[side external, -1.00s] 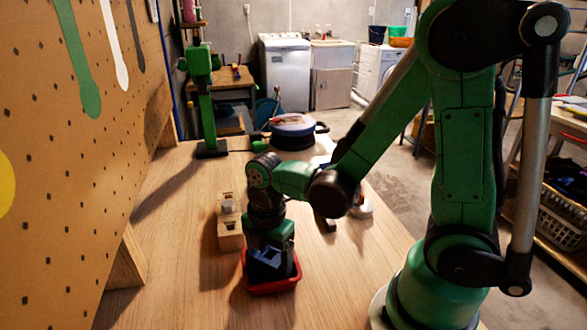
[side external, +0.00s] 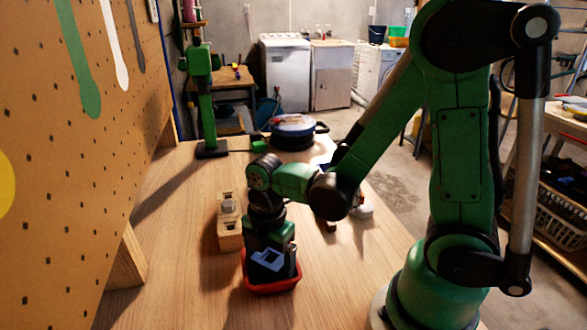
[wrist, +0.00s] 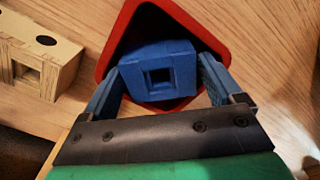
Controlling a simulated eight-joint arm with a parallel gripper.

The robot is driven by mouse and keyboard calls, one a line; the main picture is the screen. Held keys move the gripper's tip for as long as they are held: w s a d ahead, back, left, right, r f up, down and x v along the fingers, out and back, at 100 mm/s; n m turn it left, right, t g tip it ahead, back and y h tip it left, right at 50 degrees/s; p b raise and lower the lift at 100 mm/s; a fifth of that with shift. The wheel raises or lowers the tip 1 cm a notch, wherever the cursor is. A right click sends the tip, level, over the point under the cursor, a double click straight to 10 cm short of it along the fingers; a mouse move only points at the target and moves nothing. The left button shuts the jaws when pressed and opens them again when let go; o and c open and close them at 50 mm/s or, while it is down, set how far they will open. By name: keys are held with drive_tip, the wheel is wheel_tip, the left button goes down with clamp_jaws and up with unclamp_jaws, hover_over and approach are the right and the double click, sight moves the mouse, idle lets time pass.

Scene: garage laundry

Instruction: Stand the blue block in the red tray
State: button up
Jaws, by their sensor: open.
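The red tray (side external: 272,288) stands on the wooden table, below my gripper (side external: 270,274) in the side view. In the wrist view the red tray's rim (wrist: 103,62) surrounds a dark inside. The blue block (wrist: 158,70), with a square hole in its near face, is within the tray's outline. My gripper (wrist: 160,66) is open, with one blue finger on each side of the block. The fingers are close to its sides; I cannot tell whether they touch it.
A wooden block with holes (side external: 229,225) stands just left of and behind the tray; it also shows in the wrist view (wrist: 40,62). A round lidded pot (side external: 293,130) is farther back. A pegboard (side external: 70,180) rises on the left. The table is clear in front of the tray.

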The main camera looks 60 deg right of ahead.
sight(268, 251)
wheel_tip(268, 251, up, 12)
drive_tip(key=w+d+m+t, duration=0.1)
drive_tip(key=m+t, duration=0.6)
drive_tip(key=m, duration=1.1)
drive_tip(key=shift+w+f, duration=0.15)
drive_tip(key=shift+f, duration=0.1)
idle(0.4)
